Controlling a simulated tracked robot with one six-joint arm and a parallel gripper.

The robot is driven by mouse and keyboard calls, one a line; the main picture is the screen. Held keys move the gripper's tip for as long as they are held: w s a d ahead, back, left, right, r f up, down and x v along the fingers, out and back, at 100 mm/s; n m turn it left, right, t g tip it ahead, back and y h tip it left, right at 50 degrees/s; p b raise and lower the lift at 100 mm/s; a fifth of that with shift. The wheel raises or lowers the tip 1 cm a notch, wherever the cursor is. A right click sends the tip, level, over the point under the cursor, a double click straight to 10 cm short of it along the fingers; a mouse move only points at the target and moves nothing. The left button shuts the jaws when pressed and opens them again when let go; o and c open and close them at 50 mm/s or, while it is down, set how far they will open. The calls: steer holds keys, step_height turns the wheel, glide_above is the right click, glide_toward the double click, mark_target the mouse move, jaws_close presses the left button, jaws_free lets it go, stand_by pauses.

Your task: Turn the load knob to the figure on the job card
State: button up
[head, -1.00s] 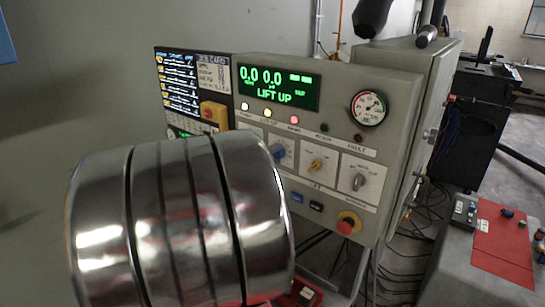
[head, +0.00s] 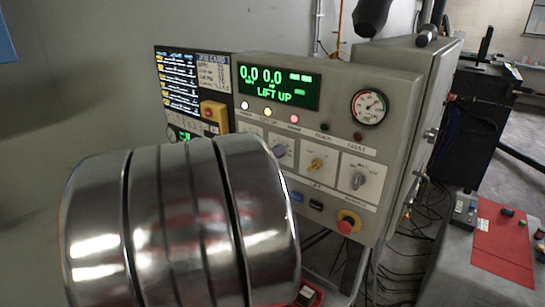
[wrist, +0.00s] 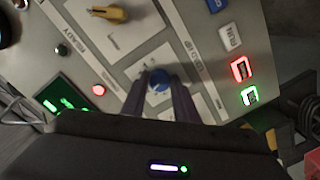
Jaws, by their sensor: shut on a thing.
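The blue knob (wrist: 158,83) is on a pale label plate of the grey control panel in the wrist view. My gripper (wrist: 162,80) is shut on it, with one dark finger on each side. The fingers hide most of the knob, and I cannot tell which mark it points to. In the head view the knob (head: 279,150) shows just past my shiny metal arm part, which hides my gripper there. The job card (head: 214,73) is at the panel's upper left, its writing too small to read.
A yellow knob (head: 316,164) and a grey knob (head: 359,181) sit to the right. A red stop button (head: 348,223) is below. The green display (head: 277,87) shows zeros and "LIFT UP". A round gauge (head: 369,106) is at upper right. Lit red and green buttons (wrist: 245,82) show in the wrist view.

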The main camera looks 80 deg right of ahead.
steer(key=shift+s+f, duration=0.1)
steer(key=shift+f, duration=0.15)
steer(key=o, duration=1.1)
steer(key=shift+r, duration=0.2)
steer(key=shift+c, duration=0.2)
steer(key=v, duration=1.4)
steer(key=shift+d+f, duration=0.1)
